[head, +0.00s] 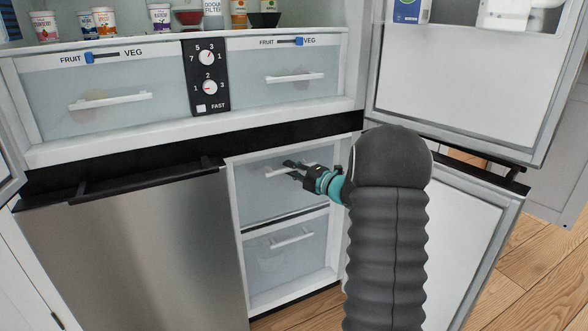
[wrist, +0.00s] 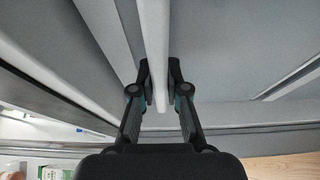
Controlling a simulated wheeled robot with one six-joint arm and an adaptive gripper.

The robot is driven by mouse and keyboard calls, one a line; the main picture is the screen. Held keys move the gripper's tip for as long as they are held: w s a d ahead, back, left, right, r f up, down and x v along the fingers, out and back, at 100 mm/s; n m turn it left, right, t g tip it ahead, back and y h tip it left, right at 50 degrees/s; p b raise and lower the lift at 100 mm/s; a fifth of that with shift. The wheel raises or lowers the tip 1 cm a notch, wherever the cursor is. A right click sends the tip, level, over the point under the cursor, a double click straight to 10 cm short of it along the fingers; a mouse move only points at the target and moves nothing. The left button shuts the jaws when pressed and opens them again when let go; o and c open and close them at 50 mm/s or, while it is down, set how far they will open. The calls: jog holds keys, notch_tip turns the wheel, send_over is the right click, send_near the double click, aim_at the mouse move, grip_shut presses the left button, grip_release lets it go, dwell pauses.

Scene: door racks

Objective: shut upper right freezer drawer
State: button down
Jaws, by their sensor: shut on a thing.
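The upper right freezer drawer (head: 262,198) is a pale translucent front in the right-hand freezer compartment, below the black band. Its white bar handle runs across the front near the top. My gripper (head: 296,170) is at this handle, reaching in from the right. In the wrist view the white handle (wrist: 154,40) passes between the two black fingers of my gripper (wrist: 160,80), which are shut on it. My gripper and wrist hide part of the handle and the right side of the drawer front. I cannot tell exactly how far the drawer stands out.
The lower freezer drawer (head: 292,262) sits below with its own white handle. The freezer door (head: 475,245) stands open at the right, below the open fridge door (head: 460,90). A closed steel door (head: 135,250) is at the left. Wooden floor (head: 530,275) shows at the lower right.

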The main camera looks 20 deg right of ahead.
jog(key=shift+w+r, duration=0.1)
jog(key=c, duration=1.2)
grip_release()
jog(key=shift+w, duration=0.1)
jog(key=shift+o, duration=0.2)
jog(key=v, duration=1.2)
jog(key=shift+a, duration=0.1)
